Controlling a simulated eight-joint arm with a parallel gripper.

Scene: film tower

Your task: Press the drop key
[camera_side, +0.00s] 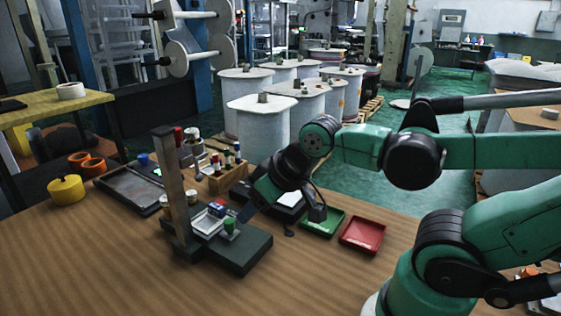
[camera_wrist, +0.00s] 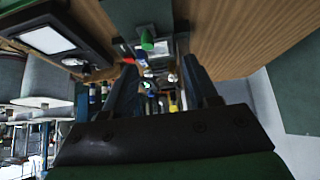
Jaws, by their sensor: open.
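A dark stand with an upright post (camera_side: 178,195) and a low dark base (camera_side: 240,255) is on the wooden table. A green knob-like key (camera_side: 230,226) sticks up on it, by a pale plate with small blue and red pieces. The green key also shows in the wrist view (camera_wrist: 147,40), beyond my fingertips, with a red piece to its left. Which part is the drop key is not labelled.
A green tray (camera_side: 323,222) and a red tray (camera_side: 362,235) lie right of the stand. Behind it are a wooden rack of small bottles (camera_side: 228,178) and a dark tray (camera_side: 130,188). The front table is clear.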

